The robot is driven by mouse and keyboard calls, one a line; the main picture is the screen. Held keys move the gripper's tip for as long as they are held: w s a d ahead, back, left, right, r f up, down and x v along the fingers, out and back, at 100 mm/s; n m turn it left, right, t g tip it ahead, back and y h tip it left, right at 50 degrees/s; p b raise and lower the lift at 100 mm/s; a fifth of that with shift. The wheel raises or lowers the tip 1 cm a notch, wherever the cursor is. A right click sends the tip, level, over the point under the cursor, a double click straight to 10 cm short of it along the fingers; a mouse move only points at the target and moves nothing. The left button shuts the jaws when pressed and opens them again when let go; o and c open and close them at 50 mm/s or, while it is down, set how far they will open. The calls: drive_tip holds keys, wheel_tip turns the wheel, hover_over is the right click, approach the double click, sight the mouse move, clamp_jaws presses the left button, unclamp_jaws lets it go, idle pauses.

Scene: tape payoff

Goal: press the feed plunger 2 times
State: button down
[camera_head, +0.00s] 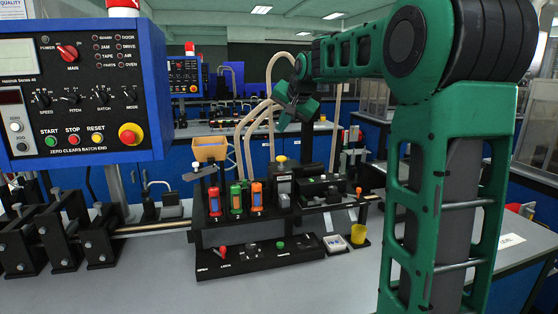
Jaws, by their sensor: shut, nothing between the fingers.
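A yellow round cap (281,158) sits on a dark block at the back of the black bench fixture (265,262). It looks like the feed plunger, but no readable label confirms this. My gripper (283,124) is at the end of my green arm, above the fixture and the yellow cap in the picture. It is apart from the cap and touches nothing that I can see. Its fingers are small and dark here, shut and empty. Red, green and orange units (236,198) stand upright at the fixture's left front.
A blue control box (80,95) with knobs and buttons stands at the left. Black clamps (60,240) are below it. Beige hoses (243,140) rise behind. The front bench is clear.

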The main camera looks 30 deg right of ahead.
sight(283, 158)
wheel_tip(283, 158, up, 2)
drive_tip(key=shift+f, duration=0.1)
idle(0.4)
drive_tip(key=shift+f, duration=4.3)
drive_tip(key=shift+f, duration=0.15)
drive_tip(key=shift+f, duration=0.25)
drive_tip(key=shift+f, duration=1.3)
drive_tip(key=shift+r, duration=1.75)
